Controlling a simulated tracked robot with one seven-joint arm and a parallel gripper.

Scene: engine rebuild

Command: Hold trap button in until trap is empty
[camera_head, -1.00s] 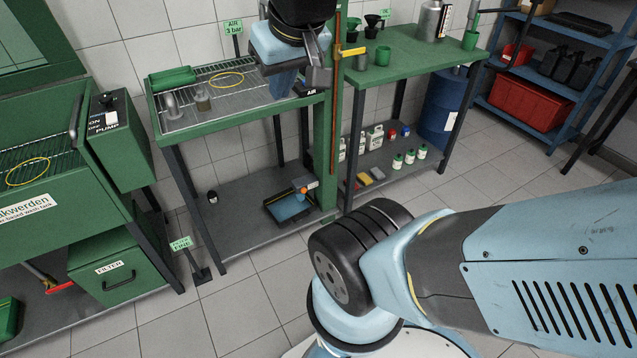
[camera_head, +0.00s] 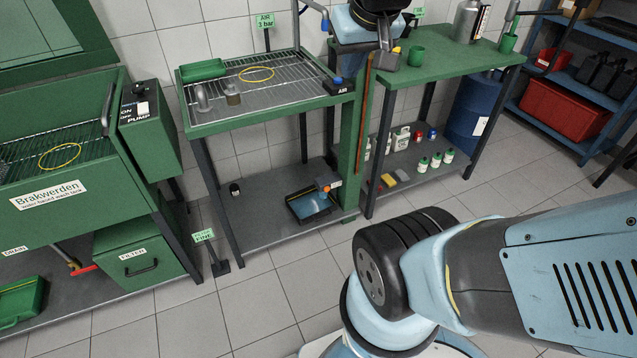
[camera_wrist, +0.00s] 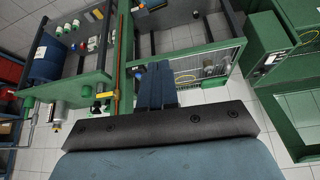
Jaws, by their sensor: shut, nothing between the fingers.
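My gripper (camera_head: 388,58) is at the top of the head view, in front of the green post (camera_head: 350,165), with its fingers together and empty. In the wrist view the dark blue fingers (camera_wrist: 157,84) lie side by side over the wire-topped bench. A small black box marked AIR with a blue knob (camera_head: 338,84) sits at the bench's right corner, left of my gripper. Low by the post, a grey and orange part (camera_head: 325,187) stands over a black tray with a blue inside (camera_head: 293,211). I cannot tell which part is the trap or its button.
A green bench with a wire rack (camera_head: 212,122) holds a yellow ring and small metal parts. A green table (camera_head: 440,66) with cups stands right of the post. The PUMP box (camera_head: 150,135) and wash tank are at the left. Tiled floor (camera_head: 265,290) is open in front.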

